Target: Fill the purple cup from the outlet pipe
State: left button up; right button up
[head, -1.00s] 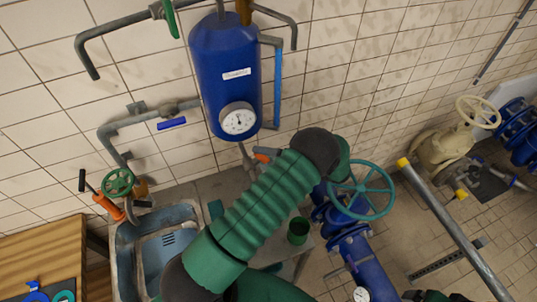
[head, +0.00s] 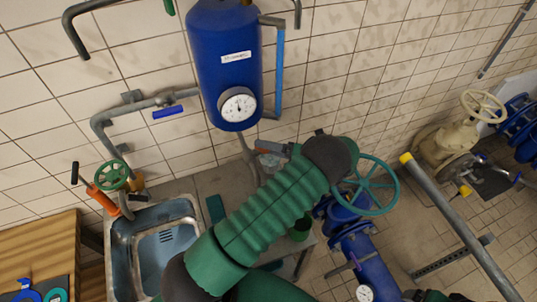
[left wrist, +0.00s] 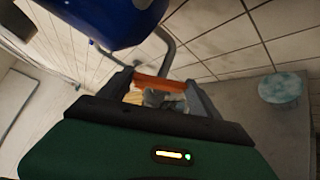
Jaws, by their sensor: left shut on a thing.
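No purple cup shows in either view. My left gripper (head: 268,149) is at the pipe (head: 249,160) that drops from the blue tank (head: 228,70). In the left wrist view its fingers (left wrist: 159,88) are shut on an orange handle (left wrist: 160,81), with a pale grey part just behind it. The pipe bends down beyond the fingers. My green arm hides part of the bench below. A dark green cup (head: 300,229) stands partly behind that arm. My right gripper is not in view.
A metal sink (head: 125,235) lies at left, with a green handwheel (head: 113,174) above it. A teal handwheel (head: 371,185) on blue piping is close right of my arm. A round teal object (left wrist: 281,88) lies on a grey surface.

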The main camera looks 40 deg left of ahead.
pick_arm(q)
jog(key=shift+d+f+n+g+y, duration=0.15)
jog(key=shift+f+n+g+y, duration=0.15)
jog(key=shift+n, duration=0.1)
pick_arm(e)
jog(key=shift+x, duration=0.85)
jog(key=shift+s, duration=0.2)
pick_arm(q)
jog(key=o, duration=1.1)
jog(key=shift+o, duration=1.4)
jog(key=shift+w, duration=0.1)
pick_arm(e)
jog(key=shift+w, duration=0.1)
pick_arm(q)
jog(key=shift+r, duration=0.1)
jog(key=shift+b, duration=0.3)
